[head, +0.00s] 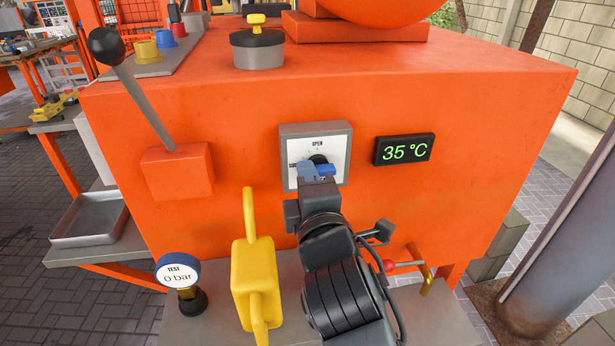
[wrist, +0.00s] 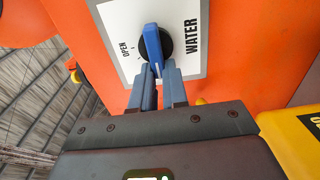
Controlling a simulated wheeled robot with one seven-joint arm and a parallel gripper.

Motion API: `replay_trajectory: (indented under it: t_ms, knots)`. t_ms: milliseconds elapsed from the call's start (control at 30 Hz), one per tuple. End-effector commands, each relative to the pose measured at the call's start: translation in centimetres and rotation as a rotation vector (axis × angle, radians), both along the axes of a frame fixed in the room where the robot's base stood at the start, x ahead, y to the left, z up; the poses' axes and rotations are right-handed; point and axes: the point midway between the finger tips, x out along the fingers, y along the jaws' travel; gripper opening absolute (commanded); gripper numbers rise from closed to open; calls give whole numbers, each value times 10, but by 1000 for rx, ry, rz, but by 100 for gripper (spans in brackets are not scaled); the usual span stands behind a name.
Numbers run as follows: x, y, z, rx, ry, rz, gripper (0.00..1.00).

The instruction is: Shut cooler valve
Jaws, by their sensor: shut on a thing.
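The cooler valve has a blue lever handle (wrist: 152,42) on a black hub, set on a white plate with a grey frame (head: 340,131). The plate reads OPEN at its top in the head view, and WATER also shows in the wrist view. My gripper (wrist: 157,78) is shut on the blue handle, with one finger on each side of it. In the head view my gripper (head: 315,173) covers the plate's lower part. The handle lies roughly sideways across the plate, not pointing at OPEN. A label at the plate's left edge is partly hidden.
The orange machine also carries a 35 °C display (head: 404,149), a grey lever with a black ball (head: 140,95) and a black-and-grey cap with a yellow knob (head: 257,48). A yellow handle (head: 256,275) and a TEST gauge (head: 179,275) stand left of my arm.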

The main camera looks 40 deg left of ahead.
Motion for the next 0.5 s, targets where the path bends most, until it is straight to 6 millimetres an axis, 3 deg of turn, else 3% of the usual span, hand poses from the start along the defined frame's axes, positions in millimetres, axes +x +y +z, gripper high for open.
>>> replay_trajectory:
  t_ms: [467, 500]
  knots:
    - [0, 1, 0, -10, -12, 1, 0]
    - [0, 1, 0, -10, -12, 1, 17]
